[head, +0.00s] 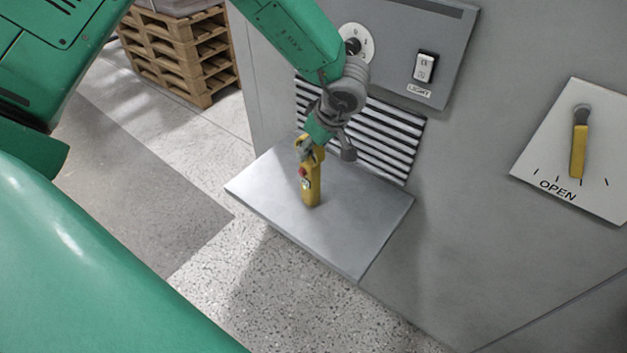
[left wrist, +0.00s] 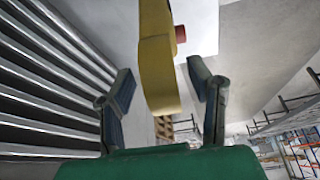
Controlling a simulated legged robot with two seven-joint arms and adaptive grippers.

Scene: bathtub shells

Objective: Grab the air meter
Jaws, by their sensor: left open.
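The yellow air meter (head: 312,186) stands upright on a grey metal shelf (head: 364,232) in the head view, with a red part on its side. My left gripper (head: 308,148) is at the top of the meter, reaching in from above. In the left wrist view the meter (left wrist: 158,62) lies between the two open fingers of the left gripper (left wrist: 160,88), with a gap visible on each side. The red part (left wrist: 180,33) shows on its right side. My right gripper is in neither view.
The shelf juts from a grey cabinet wall with a slatted vent (head: 385,140) just behind the meter. A dial (head: 356,42), a light switch (head: 425,67) and a yellow lever (head: 579,150) marked OPEN are on the wall. Wooden pallets (head: 185,55) stand at the back left.

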